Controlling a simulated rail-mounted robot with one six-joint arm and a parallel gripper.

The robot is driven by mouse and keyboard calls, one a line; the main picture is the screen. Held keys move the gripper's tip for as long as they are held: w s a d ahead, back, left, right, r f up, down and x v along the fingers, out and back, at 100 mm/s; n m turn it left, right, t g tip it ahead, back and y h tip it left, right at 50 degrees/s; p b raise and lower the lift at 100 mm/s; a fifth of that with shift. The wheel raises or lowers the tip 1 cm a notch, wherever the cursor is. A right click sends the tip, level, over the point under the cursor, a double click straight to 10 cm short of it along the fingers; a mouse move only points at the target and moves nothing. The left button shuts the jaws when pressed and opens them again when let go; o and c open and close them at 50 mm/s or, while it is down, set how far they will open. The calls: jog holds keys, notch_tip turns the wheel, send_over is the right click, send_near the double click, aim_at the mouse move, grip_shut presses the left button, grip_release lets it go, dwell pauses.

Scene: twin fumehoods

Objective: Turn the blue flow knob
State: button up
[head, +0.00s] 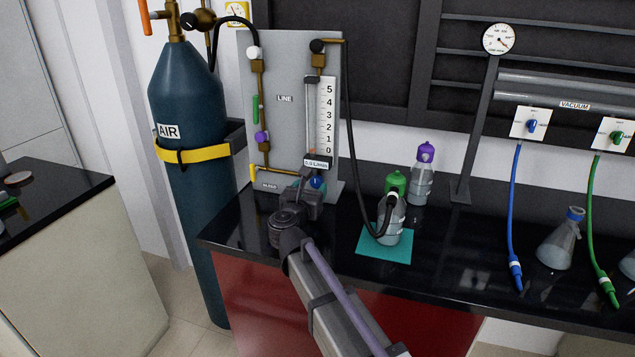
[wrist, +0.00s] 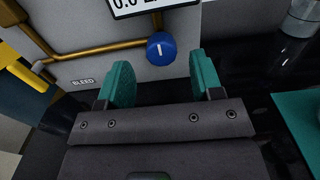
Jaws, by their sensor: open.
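The blue flow knob (wrist: 161,47) sits on the grey panel at the end of a brass pipe, under the flow meter. It carries a white mark that stands nearly upright. In the head view the knob (head: 318,183) shows just past my gripper, partly hidden by it. My gripper (wrist: 160,82) is open and empty, with its teal fingertips pointing at the panel. The knob lies ahead of the gap between the fingers, a little above the fingertips in the wrist view, and no finger appears to touch it. The flow meter scale (head: 325,118) reads 0 to 5.
A yellow bleed handle (wrist: 22,68) is left of the knob, and a brass pipe (wrist: 95,50) runs between them. A bottle with a black hose (head: 390,222) stands on a teal mat (head: 372,250) to the right. The dark blue air cylinder (head: 190,220) stands left.

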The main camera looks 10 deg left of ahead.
aim_at(314, 183)
jog(key=w, duration=0.2)
jog(key=w+d, duration=0.1)
jog(key=w, duration=0.1)
jog(key=shift+w, duration=0.3)
jog(key=c, duration=0.9)
jog(key=shift+n, duration=0.3)
jog(key=n, duration=0.6)
jog(key=shift+a, duration=0.1)
jog(key=n, duration=0.7)
jog(key=shift+f, duration=0.1)
